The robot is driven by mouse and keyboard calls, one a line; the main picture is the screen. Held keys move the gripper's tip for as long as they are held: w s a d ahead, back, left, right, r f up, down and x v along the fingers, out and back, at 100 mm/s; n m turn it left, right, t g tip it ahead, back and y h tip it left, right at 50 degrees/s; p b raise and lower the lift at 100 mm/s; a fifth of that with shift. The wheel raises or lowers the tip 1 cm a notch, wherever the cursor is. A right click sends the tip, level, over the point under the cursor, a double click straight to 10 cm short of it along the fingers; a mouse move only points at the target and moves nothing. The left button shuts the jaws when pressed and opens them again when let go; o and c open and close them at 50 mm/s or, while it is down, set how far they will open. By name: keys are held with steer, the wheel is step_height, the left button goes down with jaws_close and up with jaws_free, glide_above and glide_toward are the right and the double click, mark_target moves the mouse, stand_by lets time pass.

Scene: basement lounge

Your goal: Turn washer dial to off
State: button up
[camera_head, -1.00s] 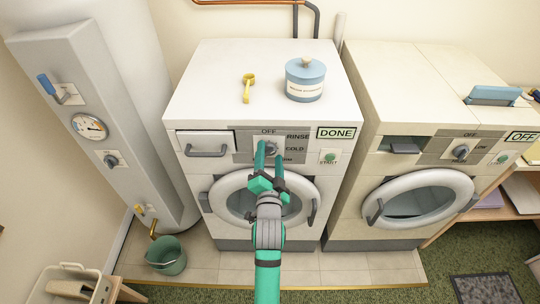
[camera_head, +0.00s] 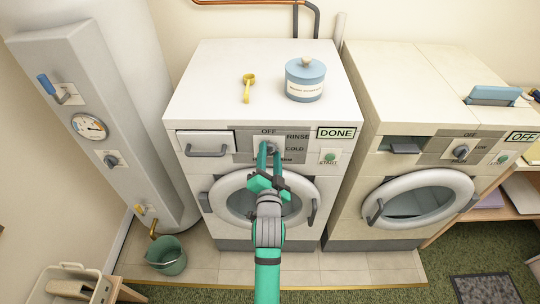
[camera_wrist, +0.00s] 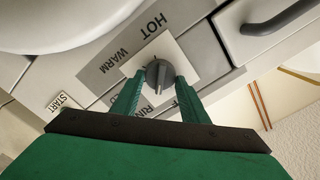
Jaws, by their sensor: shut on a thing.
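The washer dial (camera_head: 271,147) is a dark grey knob on a light plate in the grey panel of the left machine. The panel reads OFF above it, with RINSE and COLD to its right. In the wrist view the dial (camera_wrist: 158,70) sits between my two green fingers, with HOT and WARM beside its plate. My gripper (camera_head: 269,152) reaches up from below and is shut on the dial; it also shows in the wrist view (camera_wrist: 157,84). The fingers cover part of the dial and labels, and I cannot tell which label the dial points at.
A DONE sign (camera_head: 336,133) and START button (camera_head: 330,157) are right of the panel. A drawer handle (camera_head: 206,151) is to its left. The round washer door (camera_head: 222,202) is below, behind my arm. A second machine (camera_head: 430,150) stands to the right.

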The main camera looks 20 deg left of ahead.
steer(key=n, duration=0.4)
steer(key=shift+a+n, duration=0.1)
steer(key=shift+n, duration=0.3)
steer(key=shift+s+a+n, duration=0.1)
steer(key=shift+n, duration=2)
steer(key=o, duration=1)
steer(key=v, duration=1)
steer(key=shift+s, duration=0.35)
